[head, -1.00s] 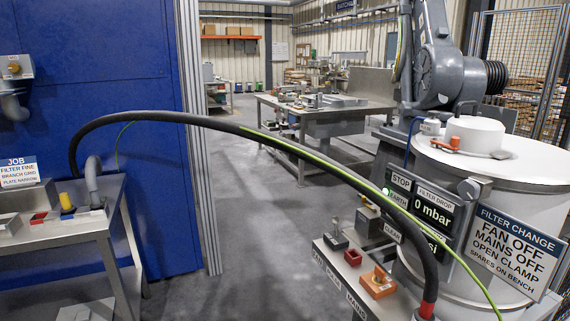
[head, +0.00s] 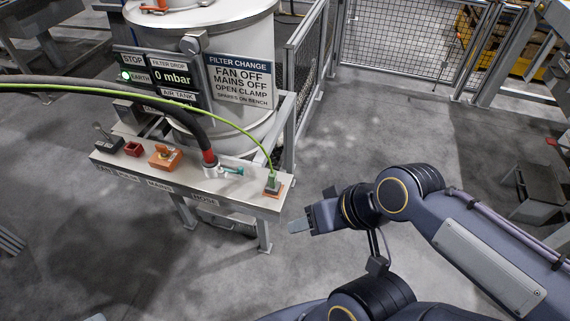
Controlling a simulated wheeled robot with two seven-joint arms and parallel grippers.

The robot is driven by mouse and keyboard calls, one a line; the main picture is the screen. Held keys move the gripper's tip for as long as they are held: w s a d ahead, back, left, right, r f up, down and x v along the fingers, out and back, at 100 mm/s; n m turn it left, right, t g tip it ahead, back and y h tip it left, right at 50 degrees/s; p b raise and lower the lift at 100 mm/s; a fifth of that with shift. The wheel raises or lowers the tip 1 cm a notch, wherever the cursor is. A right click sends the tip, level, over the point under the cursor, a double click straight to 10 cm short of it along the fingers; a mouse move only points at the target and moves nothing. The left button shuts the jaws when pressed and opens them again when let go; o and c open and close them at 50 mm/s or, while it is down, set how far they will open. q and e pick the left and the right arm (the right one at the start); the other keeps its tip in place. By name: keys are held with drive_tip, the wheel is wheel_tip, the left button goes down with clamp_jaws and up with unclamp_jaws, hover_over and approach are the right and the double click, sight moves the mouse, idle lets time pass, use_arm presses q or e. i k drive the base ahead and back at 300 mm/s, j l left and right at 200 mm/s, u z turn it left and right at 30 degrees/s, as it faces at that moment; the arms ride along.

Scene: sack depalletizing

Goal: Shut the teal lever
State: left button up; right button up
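The small teal lever (head: 231,171) sits on the front panel shelf, just right of the red collar at the hose's lower end. It lies roughly level, pointing right from the pale fitting (head: 211,171) under the hose. My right gripper (head: 300,226) is in front of the shelf and to its right, apart from the lever and touching nothing that I can see. Its fingers are seen edge-on, so the gap between them is hidden. My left gripper is not clearly in view.
The thick black hose (head: 185,118) arches in from the left to the shelf (head: 246,200). A green-yellow cable (head: 235,120) runs to a clamp (head: 272,185) at the shelf's right end. An orange switch (head: 165,156) is left of the hose. Open floor lies right of the shelf.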

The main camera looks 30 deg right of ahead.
sight(240, 170)
drive_tip(key=l+z, duration=0.1)
drive_tip(key=z, duration=0.45)
drive_tip(key=l+z, duration=0.2)
drive_tip(key=z, duration=0.2)
drive_tip(key=i+l+z, duration=0.15)
drive_tip(key=z, duration=0.3)
